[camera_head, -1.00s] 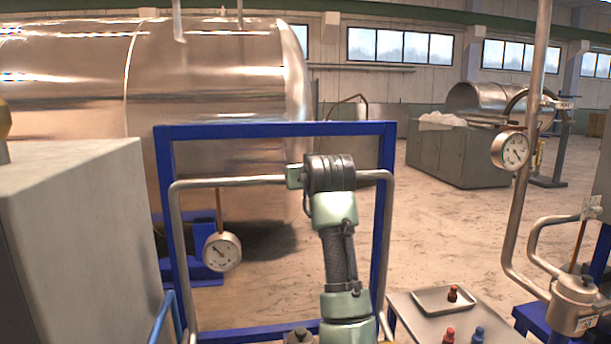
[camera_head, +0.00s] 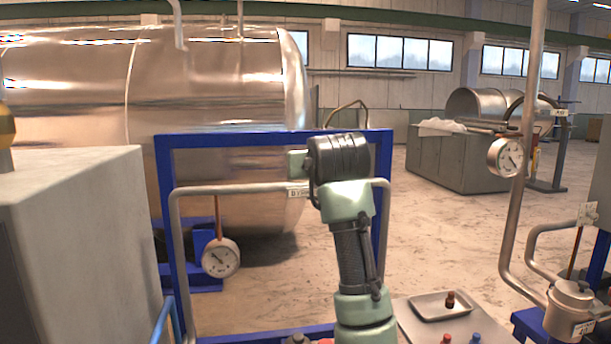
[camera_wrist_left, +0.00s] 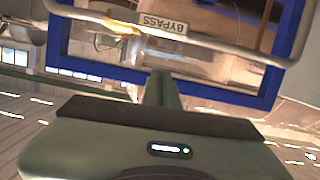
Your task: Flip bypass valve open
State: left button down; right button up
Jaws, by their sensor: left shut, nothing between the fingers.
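The bypass line is a grey pipe loop (camera_head: 240,189) inside a blue frame. Its white BYPASS label (camera_wrist_left: 163,22) reads clearly in the left wrist view; in the head view the label (camera_head: 297,191) is partly covered by my arm. A small yellow part (camera_wrist_left: 121,27) lies along the pipe beside the label in the wrist view; it may be the valve handle, but I cannot tell its position. My left gripper (camera_wrist_left: 164,82) is shut and empty, apart from the pipe in the wrist view. In the head view my green and black arm hides part of the pipe. My right gripper is not in view.
A blue frame (camera_head: 270,141) surrounds the pipe. A gauge (camera_head: 221,257) hangs inside it. A grey cabinet (camera_head: 80,240) stands at left, a large shiny tank (camera_head: 210,85) behind. At right are a small tray (camera_head: 440,305) and another pipe with a gauge (camera_head: 506,157).

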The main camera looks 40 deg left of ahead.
pick_arm(q)
jog(key=shift+v, duration=1.15)
jog(key=shift+w, duration=0.1)
